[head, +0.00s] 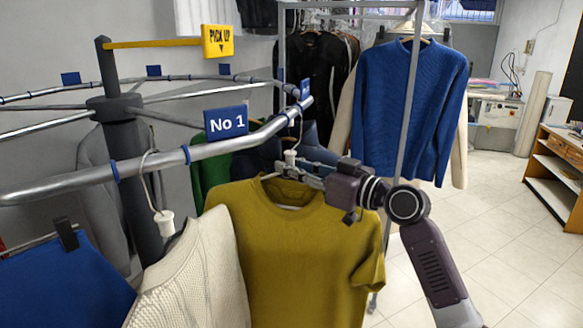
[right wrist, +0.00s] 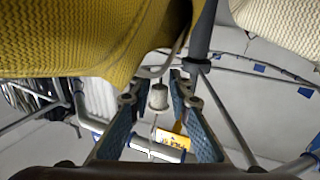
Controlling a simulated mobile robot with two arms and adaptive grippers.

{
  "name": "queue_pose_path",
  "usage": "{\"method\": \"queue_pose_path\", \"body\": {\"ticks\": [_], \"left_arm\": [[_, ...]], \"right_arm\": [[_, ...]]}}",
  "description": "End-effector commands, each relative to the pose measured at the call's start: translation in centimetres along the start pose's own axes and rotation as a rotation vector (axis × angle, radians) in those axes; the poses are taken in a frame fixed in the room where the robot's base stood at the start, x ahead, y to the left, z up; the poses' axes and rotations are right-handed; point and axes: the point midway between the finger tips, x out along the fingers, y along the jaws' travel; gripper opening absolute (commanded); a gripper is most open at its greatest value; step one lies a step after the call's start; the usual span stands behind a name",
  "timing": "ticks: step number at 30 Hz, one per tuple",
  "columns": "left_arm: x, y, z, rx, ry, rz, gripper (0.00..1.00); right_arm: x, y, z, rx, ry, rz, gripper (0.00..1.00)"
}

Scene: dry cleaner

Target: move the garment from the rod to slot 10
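A mustard sweater (head: 292,245) hangs on a hanger under the curved metal rail (head: 205,151) of a carousel. My right gripper (head: 300,171) is at the sweater's neck, beside the hanger's white fitting (head: 290,157). In the right wrist view, the right gripper (right wrist: 160,101) is open, with its fingers on either side of the white fitting (right wrist: 158,97) and gaps showing. The sweater (right wrist: 85,38) also fills the upper left there. A blue sweater (head: 408,105) hangs from a separate rack farther back. I cannot read any slot number 10. My left gripper is not in view.
A cream knit (head: 195,280) and a blue garment (head: 65,285) hang left of the mustard sweater. Tiled floor (head: 480,240) is open at right, before a wooden shelf (head: 560,165).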

Motion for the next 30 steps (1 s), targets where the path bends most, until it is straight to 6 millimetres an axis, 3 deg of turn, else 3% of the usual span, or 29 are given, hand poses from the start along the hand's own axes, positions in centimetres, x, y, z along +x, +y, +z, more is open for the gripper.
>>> {"method": "queue_pose_path", "body": {"ticks": [3,14,20,30], "left_arm": [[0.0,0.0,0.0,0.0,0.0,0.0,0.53],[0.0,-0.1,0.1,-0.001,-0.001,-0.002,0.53],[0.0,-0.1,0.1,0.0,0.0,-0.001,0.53],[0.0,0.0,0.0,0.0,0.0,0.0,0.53]], "right_arm": [[0.0,0.0,0.0,0.0,0.0,0.0,0.33],[-0.5,0.1,0.1,0.0,-0.002,0.001,0.33],[-3.5,0.1,0.2,-0.003,-0.003,0.003,0.33],[-10.3,0.1,0.1,0.0,-0.002,0.002,0.33]]}}
